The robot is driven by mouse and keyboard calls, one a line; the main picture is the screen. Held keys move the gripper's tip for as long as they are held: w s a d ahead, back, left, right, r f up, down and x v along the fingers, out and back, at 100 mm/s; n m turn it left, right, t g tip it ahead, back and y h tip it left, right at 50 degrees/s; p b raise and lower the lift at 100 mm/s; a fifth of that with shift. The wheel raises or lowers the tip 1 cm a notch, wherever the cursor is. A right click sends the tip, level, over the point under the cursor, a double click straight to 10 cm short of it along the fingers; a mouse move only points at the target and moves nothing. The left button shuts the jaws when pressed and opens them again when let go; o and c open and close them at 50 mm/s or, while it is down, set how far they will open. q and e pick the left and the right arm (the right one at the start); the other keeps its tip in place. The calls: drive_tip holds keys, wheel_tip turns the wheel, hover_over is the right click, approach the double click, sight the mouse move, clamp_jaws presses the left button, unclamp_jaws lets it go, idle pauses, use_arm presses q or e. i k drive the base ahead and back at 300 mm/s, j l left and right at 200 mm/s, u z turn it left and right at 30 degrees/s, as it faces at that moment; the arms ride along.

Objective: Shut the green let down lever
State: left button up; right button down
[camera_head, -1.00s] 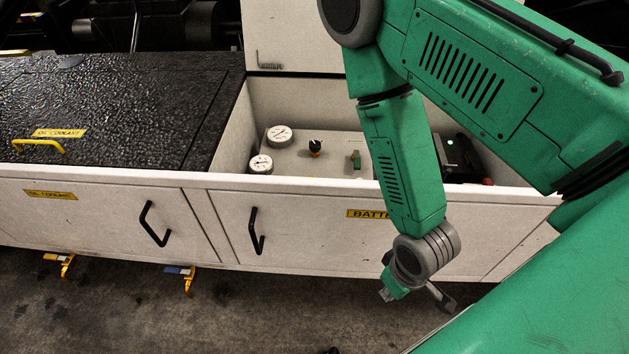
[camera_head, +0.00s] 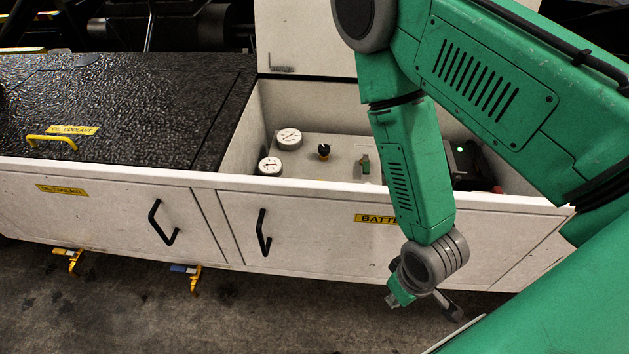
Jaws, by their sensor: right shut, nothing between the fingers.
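A small green lever (camera_head: 365,163) stands on the light grey panel inside the open compartment of the white loader body. It is small, so its exact position is hard to read. My right arm comes in from the right and hangs in front of the compartment. My right gripper (camera_head: 421,300) is shut and empty, low in front of the white door and below the lever, well apart from it. It is partly hidden by its own wrist. My left gripper is not in view.
Two round gauges (camera_head: 288,139) and a black knob (camera_head: 323,151) sit left of the lever. The compartment's front rim (camera_head: 330,190) lies between gripper and panel. Black door handles (camera_head: 263,233) stick out. The raised lid (camera_head: 305,40) stands behind.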

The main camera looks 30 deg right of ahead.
sight(366, 162)
drive_tip(key=l+z, duration=0.1)
drive_tip(key=z, duration=0.3)
drive_tip(key=k+l+z, duration=0.1)
drive_tip(key=z, duration=0.3)
drive_tip(key=l+z, duration=0.2)
drive_tip(key=z, duration=0.2)
drive_tip(key=l+z, duration=0.15)
drive_tip(key=z, duration=0.25)
